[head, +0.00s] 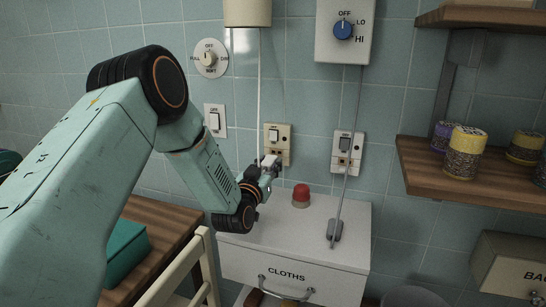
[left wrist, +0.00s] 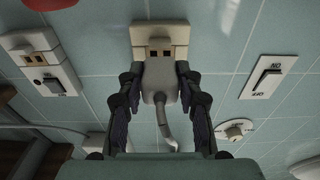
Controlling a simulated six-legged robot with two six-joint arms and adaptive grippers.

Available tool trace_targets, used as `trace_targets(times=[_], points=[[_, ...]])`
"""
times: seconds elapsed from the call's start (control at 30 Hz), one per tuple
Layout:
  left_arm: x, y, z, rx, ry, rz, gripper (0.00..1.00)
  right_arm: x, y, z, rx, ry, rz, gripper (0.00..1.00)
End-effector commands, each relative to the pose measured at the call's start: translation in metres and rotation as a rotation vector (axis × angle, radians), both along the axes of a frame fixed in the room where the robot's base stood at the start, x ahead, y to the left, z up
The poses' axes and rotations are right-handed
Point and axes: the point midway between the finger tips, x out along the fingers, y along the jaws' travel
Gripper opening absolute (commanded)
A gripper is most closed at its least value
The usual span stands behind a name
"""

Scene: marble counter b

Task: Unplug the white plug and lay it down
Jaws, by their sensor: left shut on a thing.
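The white plug (left wrist: 160,80) is between the fingers of my left gripper (left wrist: 158,95), which is shut on it. Its pale cord (left wrist: 170,130) bends away from its back. In the head view, my left gripper (head: 270,172) is at the cream plate (head: 284,137), above the white cabinet, and the plug (head: 268,160) shows just in front of the plate's lower part. The plug looks out of the slots, but its prongs are hidden. My right gripper is not in view.
The white cabinet top (head: 267,225) holds a red button (head: 301,195) and a grey plug (head: 335,231) on a cord from the heater switch box. Another socket (head: 347,152) is to the right. Shelves with jars (head: 466,152) stand far right. A wooden counter (head: 160,225) is at left.

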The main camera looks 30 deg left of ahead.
Motion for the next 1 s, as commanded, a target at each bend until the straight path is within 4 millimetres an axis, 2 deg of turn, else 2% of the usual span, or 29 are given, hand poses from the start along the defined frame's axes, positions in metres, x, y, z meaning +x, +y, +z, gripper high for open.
trace_targets(times=[0.6,1.0], points=[[-0.02,-0.005,-0.001,0.001,-0.001,0.0,0.0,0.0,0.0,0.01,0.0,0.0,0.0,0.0],[-0.024,-0.006,-0.002,0.001,-0.001,0.0,0.0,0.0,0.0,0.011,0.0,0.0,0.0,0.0]])
